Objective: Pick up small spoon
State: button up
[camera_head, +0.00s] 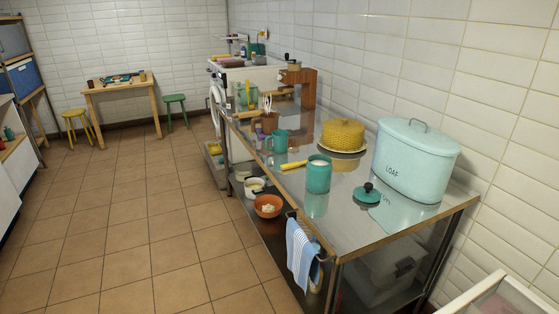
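I cannot make out a small spoon for certain in the head camera view. A short yellow handle-like object (293,165) lies on the steel table (272,187), near its left edge; I cannot tell what it is. A small holder (267,121) with several pale upright sticks or utensils stands farther back on the table, and these are too small to identify. My gripper is not in view.
The table also bears a teal canister (318,175), its dark teal lid (367,193), a teal mug (279,140), a yellow domed cover (342,134) and a large LOAF bin (415,160). A striped towel (301,252) hangs in front. Tiled floor (150,230) left is clear.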

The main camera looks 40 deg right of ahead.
aim_at(296, 164)
jog(key=u, duration=0.25)
jog(key=i, duration=0.85)
jog(key=u, duration=0.15)
